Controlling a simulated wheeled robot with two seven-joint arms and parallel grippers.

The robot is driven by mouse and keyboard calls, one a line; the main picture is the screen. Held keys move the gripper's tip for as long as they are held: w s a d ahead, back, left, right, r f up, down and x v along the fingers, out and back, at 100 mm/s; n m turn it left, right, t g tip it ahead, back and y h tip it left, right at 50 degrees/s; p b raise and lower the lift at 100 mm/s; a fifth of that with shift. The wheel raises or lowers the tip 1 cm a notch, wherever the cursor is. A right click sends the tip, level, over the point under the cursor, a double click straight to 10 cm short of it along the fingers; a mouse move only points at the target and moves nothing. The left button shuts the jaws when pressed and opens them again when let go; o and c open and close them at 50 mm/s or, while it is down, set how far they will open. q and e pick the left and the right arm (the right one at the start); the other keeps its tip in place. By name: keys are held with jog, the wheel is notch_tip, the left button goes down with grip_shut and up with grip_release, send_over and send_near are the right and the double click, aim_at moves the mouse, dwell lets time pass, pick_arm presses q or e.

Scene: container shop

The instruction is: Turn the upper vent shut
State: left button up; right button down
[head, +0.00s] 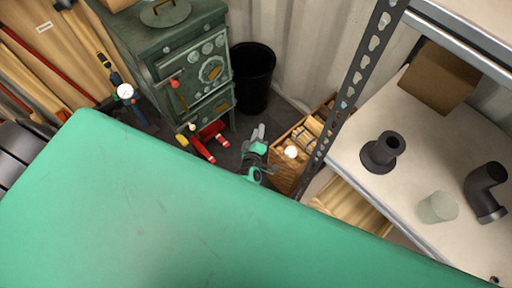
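The dark green stove (152,52) stands at the upper middle, its front turned toward the lower right. A round, pale-patterned vent (211,70) shows on its upper door, below a row of small round fittings. Whether the vent is open or shut is too small to tell. A red-knobbed handle (174,84) sticks out at the door's left. The right gripper is not in view.
A large teal surface covers the foreground and hides much of the floor. A black bin (252,78) stands right of the stove. A red item (205,148) lies before the stove. A wooden crate (284,180) and metal shelving (352,80) stand right. Long-handled tools lean left.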

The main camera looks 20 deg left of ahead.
pick_arm(q)
jog(key=s+d+f+m+g+h+p, duration=0.1)
jog(key=s+f+m+h+p, duration=0.1)
jog(key=s+f+m, duration=0.2)
jog(key=shift+s+d+f+g+h, duration=0.3)
jog(key=shift+s+f+g, duration=0.1)
jog(key=shift+s+f, duration=0.15)
jog(key=shift+s, duration=0.1)
